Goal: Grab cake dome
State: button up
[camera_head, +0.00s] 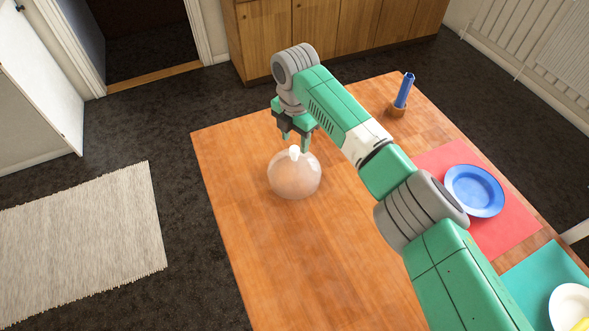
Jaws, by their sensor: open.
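The cake dome (294,178) is a clear, rounded cover with a small pale knob on top. It stands on the wooden table (240,150), near the table's far left part. My gripper (295,146) points down at the dome's knob, with its two fingers apart. The fingertips appear close to the knob, one on each side in the picture. I cannot tell from this single view whether they touch it or how high they are. Nothing shows held in the gripper.
A blue candle (404,90) in a brown holder stands at the far right of the table. A blue plate (474,190) sits on a red mat (437,160). A white bowl (560,306) sits on a teal mat (535,281).

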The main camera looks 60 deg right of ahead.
aim_at(294, 149)
notch_tip(294, 149, down, 5)
jog(key=b, duration=0.2)
jog(key=shift+a+f+b, duration=0.1)
jog(key=shift+a+b, duration=0.05)
jog(key=shift+b, duration=0.15)
jog(key=shift+c, duration=0.7)
grip_shut()
